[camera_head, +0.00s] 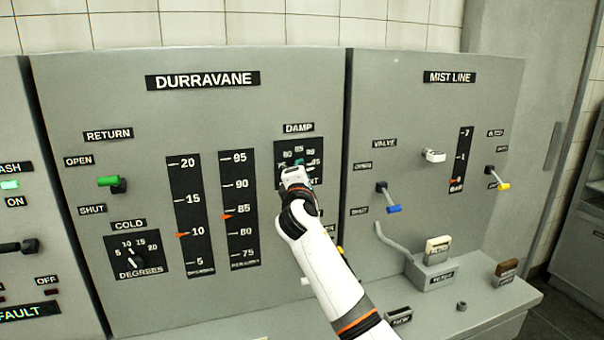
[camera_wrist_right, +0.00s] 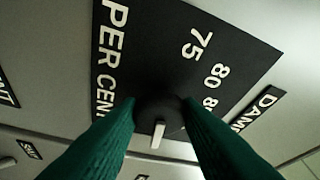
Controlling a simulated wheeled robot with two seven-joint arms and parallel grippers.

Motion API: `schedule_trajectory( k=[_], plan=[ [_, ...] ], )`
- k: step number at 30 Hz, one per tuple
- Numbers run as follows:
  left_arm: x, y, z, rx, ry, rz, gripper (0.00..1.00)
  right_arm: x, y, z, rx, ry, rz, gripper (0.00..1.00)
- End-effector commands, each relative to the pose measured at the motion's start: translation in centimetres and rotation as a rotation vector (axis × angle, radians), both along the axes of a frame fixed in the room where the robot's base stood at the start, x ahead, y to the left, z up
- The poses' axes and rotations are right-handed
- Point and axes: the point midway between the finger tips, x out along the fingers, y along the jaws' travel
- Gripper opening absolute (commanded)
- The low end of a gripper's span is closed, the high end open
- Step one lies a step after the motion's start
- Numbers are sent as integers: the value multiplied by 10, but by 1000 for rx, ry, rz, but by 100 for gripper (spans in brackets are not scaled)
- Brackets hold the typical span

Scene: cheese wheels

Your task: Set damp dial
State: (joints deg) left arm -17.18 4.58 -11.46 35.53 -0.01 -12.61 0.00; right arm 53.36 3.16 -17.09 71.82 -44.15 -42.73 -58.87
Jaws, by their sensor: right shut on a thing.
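The damp dial is a dark round knob (camera_wrist_right: 160,113) with a white pointer mark, on a black plate (camera_head: 283,153) under the DAMP label. The plate is marked PER CENT, with 75 and 80 readable in the right wrist view. My right gripper (camera_head: 298,170) reaches the plate from below and hides most of the knob in the head view. In the right wrist view its green fingers (camera_wrist_right: 160,105) are shut on the knob, one on each side. The percent gauge (camera_head: 239,208) has a red pointer a little below 85. My left gripper is not in view.
The COLD dial (camera_head: 135,255) and a degrees gauge (camera_head: 190,215) with its pointer near 10 are to the left. A green RETURN lever (camera_head: 108,181) is at the left. The Mist Line panel at right has a blue-tipped lever (camera_head: 393,208) and a yellow-tipped lever (camera_head: 503,186).

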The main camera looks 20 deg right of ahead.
Motion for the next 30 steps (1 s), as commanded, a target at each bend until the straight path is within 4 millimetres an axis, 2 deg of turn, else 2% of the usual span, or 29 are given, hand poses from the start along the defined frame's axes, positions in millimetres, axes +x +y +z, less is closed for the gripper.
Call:
schedule_trajectory(
  k=[11,12,16,25,30],
  plan=[
    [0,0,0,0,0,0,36,0,0,-2,9,3,0,9],
    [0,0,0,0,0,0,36,0,0,-2,9,3,0,34],
    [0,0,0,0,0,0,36,0,0,-1,7,3,0,53],
    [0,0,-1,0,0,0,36,-1,1,-1,6,1,0,53],
    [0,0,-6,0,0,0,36,-15,6,-4,5,-2,1,53]
  ],
)
